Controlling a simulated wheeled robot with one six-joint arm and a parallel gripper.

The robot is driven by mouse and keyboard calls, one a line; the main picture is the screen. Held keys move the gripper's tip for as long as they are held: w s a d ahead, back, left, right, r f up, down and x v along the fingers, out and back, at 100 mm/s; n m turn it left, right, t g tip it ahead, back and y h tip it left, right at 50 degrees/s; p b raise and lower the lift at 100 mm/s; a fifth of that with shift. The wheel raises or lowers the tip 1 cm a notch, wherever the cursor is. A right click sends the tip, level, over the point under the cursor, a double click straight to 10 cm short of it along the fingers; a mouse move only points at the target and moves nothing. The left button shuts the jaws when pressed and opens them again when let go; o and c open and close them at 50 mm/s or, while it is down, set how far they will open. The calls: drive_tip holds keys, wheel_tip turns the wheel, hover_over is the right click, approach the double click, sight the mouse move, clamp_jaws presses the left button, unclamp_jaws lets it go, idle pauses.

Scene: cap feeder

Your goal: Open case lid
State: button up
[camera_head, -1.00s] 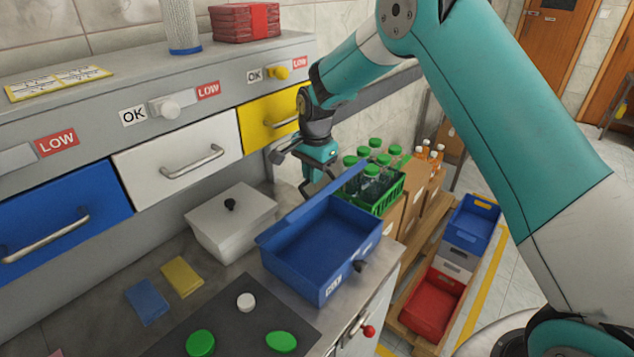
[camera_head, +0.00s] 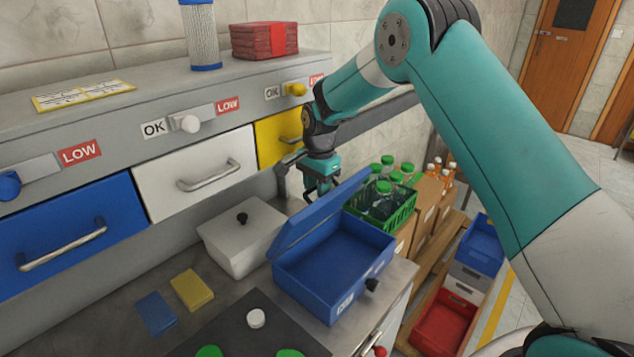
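The blue case (camera_head: 330,295) stands on the grey counter with its inside open to view and a black knob (camera_head: 372,285) on its front. Its blue lid (camera_head: 318,218) is raised along the back edge, tilted up. My gripper (camera_head: 320,188) points down just behind the lid, near the upper right part of its edge. The lid hides part of the fingertips. I cannot tell whether the fingers touch the lid or how far apart they are. I see nothing held.
A white lidded box (camera_head: 235,250) stands left of the case. A green crate of bottles (camera_head: 398,208) is close on the right. Blue, white and yellow drawers (camera_head: 190,172) line the wall behind. Yellow (camera_head: 192,290) and blue (camera_head: 156,312) pads lie on the counter.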

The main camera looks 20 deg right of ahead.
drive_tip(key=shift+w+r, duration=0.1)
drive_tip(key=shift+r, duration=0.2)
wheel_tip(320, 180, up, 17)
drive_tip(key=s+b, duration=0.1)
drive_tip(key=b, duration=0.3)
drive_tip(key=shift+d+r, duration=0.2)
drive_tip(key=shift+d, duration=0.05)
